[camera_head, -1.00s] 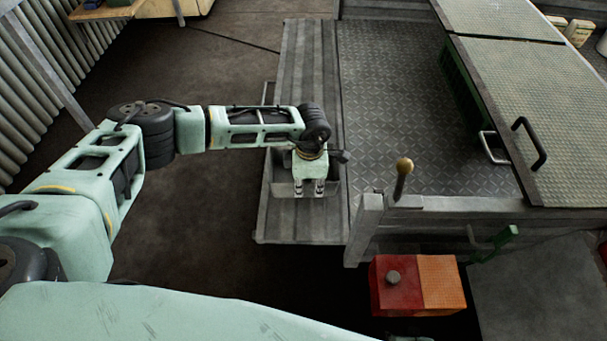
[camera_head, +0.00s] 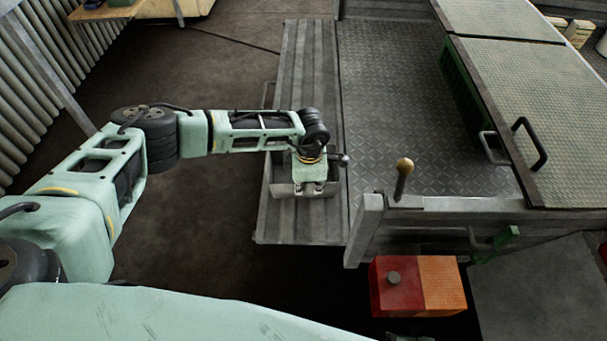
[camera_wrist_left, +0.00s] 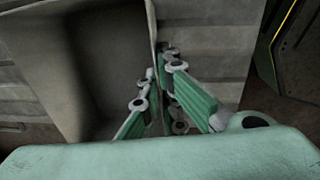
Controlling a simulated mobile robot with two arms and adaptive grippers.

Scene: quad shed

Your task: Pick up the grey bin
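The grey bin (camera_head: 281,190) is an open-topped box on the grey metal bench in the head view, partly hidden under my left gripper. My left gripper (camera_head: 309,190) points down at the bin's near wall. In the left wrist view, the bin (camera_wrist_left: 110,55) opens to the left. The fingers of my left gripper (camera_wrist_left: 160,68) lie on either side of its thin wall, one inside and one outside, tips close against it. The gripper looks shut on this wall. The bin appears to rest on the bench. My right gripper is not in view.
The grey ribbed bench (camera_head: 290,225) runs along a tread-plate bed (camera_head: 385,110). A post and a knobbed lever (camera_head: 403,180) stand right of the gripper. A red and orange box (camera_head: 418,285) is below. Open floor (camera_head: 190,220) lies left of the bench.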

